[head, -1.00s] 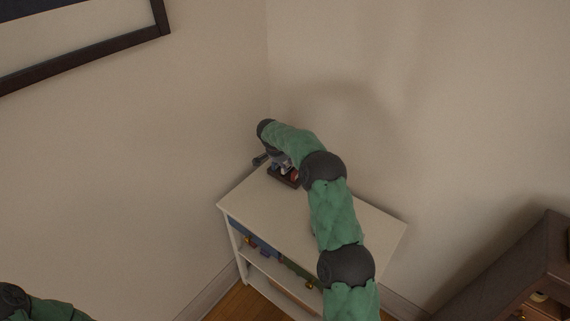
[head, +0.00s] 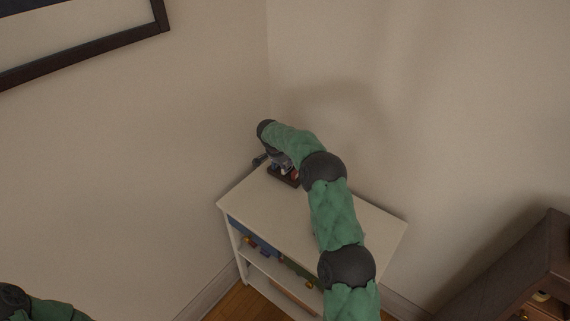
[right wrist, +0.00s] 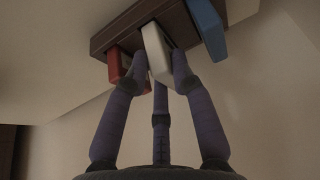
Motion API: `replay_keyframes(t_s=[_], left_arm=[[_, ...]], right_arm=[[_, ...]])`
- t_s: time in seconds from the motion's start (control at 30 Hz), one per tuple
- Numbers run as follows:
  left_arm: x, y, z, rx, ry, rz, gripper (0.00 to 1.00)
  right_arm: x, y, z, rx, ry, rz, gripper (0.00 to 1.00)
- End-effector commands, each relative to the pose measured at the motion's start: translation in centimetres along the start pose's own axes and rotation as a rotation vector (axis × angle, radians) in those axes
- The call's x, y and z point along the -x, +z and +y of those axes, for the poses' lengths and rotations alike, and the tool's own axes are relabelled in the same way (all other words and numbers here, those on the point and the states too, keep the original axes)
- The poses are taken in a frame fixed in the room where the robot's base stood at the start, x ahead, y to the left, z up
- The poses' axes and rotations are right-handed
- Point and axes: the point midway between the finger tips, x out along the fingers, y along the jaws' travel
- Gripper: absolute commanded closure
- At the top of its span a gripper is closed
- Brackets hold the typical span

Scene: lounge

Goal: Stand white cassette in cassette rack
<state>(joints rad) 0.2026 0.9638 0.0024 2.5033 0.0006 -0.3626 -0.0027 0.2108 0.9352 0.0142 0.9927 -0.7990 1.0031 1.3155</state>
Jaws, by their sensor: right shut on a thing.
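The white cassette (right wrist: 157,50) is between the fingertips of my right gripper (right wrist: 153,72), which is shut on it. Its far end meets the dark brown cassette rack (right wrist: 108,38) in the right wrist view; I cannot tell how deep it sits. A red cassette (right wrist: 114,64) and a blue cassette (right wrist: 207,28) stand in the rack on either side of it. In the head view the rack (head: 275,176) is on the cabinet top, partly hidden by my right arm. My left gripper is out of view.
The white cabinet (head: 243,198) stands in the room corner, close to both walls. Its front and right top is clear apart from my arm above. Small items lie on the shelves below. A dark brown piece of furniture (head: 520,268) stands at the right.

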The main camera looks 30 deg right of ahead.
Motion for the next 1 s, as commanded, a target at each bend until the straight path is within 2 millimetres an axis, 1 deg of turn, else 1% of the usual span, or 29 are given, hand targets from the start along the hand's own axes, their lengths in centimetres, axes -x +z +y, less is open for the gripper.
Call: replay_keyframes(t_s=[0.97, 1.0], left_arm=[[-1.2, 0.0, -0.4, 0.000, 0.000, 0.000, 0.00], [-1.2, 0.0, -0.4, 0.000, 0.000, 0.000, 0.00]], right_arm=[[-1.6, 0.6, 0.0, -0.001, 0.000, 0.001, 1.00], [-1.6, 0.6, 0.0, -0.001, 0.000, 0.001, 0.72]])
